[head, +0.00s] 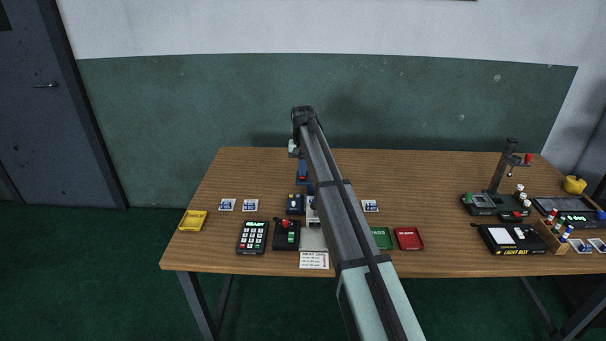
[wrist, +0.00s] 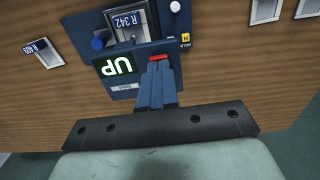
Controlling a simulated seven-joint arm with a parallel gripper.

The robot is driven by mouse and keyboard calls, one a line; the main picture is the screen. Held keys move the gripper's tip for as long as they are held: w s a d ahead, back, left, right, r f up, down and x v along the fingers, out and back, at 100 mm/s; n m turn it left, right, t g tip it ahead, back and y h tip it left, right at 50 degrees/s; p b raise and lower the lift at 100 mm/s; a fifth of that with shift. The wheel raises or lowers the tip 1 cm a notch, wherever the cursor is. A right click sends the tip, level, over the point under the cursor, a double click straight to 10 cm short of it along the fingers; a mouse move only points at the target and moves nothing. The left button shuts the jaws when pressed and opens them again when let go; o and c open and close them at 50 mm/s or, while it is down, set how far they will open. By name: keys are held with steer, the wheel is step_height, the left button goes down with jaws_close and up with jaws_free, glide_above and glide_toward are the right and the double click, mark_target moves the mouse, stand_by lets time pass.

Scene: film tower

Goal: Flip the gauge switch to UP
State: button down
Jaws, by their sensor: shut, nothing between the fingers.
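The gauge (wrist: 150,50) is a dark blue unit on the wooden table. In the wrist view it carries a small window reading R 342 (wrist: 130,24) and a green sign reading UP (wrist: 119,65), which appears upside down. A red piece (wrist: 158,58), possibly the switch, shows just beyond my fingertips; its lever position is unclear. My gripper (wrist: 157,66) is shut and empty, its blue fingers over the edge of the gauge beside the UP sign. I cannot tell whether they touch it. In the head view my arm partly hides this area.
A keypad (head: 252,238) reading READY and a black box with a red knob (head: 286,236) stand in front. Small cards (head: 250,205), a yellow tray (head: 192,220), a green tray (head: 382,238) and a red tray (head: 408,238) lie around. A light box (head: 511,240) stands right.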

steer(key=shift+f, duration=0.2)
steer(key=shift+r, duration=3.5)
